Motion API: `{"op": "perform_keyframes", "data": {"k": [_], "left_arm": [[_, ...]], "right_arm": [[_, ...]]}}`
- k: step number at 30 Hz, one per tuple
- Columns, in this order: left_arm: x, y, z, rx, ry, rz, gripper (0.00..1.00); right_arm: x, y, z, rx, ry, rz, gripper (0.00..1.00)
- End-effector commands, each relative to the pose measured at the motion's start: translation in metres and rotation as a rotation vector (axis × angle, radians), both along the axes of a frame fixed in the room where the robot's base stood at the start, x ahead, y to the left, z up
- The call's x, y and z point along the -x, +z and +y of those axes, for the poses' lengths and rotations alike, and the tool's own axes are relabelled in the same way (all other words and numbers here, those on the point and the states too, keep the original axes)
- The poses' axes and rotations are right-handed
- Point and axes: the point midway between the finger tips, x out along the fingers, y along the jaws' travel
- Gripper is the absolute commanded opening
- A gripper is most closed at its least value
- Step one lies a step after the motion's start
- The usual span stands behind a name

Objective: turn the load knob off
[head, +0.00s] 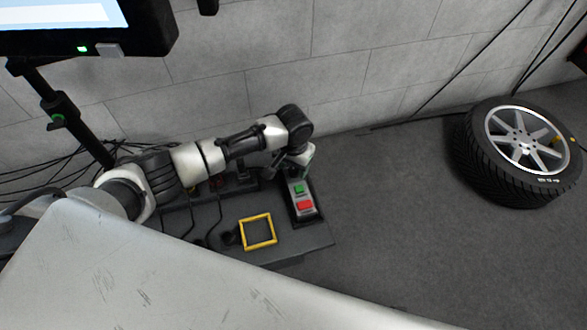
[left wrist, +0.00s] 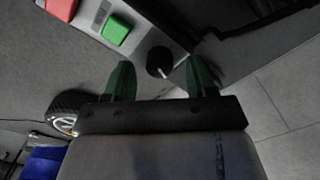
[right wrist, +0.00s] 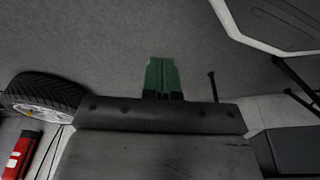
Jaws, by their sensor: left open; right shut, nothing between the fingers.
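The load knob (left wrist: 159,62) is a round black knob with a pale pointer line, on a grey control panel (left wrist: 140,42). In the left wrist view it sits between and just beyond the two green fingertips of my left gripper (left wrist: 160,78), which is open. I cannot tell whether a finger touches it. In the head view my left gripper (head: 300,160) is at the far end of the control box, and the knob is hidden there. My right gripper (right wrist: 161,75) is shut and empty, over bare floor in its wrist view.
A green button (head: 299,188) and a red button (head: 305,204) are on the panel beside the knob. A yellow square frame (head: 258,231) lies on the dark bench. A monitor (head: 85,28) is upper left. Floor between bench and wheel is clear.

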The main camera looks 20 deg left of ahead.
Motion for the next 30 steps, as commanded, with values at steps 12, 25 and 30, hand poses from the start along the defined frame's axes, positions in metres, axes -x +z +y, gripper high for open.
{"op": "perform_keyframes", "data": {"k": [12,25,30], "left_arm": [[0.0002,-0.0119,-0.0003,0.000,0.000,-0.001,0.57],[0.0001,-0.0116,-0.0002,0.000,0.000,0.000,0.07],[0.0003,-0.0109,-0.0002,0.001,0.008,0.000,0.07]], "right_arm": [[-0.0052,0.0103,0.0006,0.000,-0.001,-0.005,0.00],[-0.0050,0.0101,0.0004,0.000,-0.001,-0.005,0.00],[-0.0047,0.0109,0.0003,-0.001,-0.001,-0.008,0.00]]}}
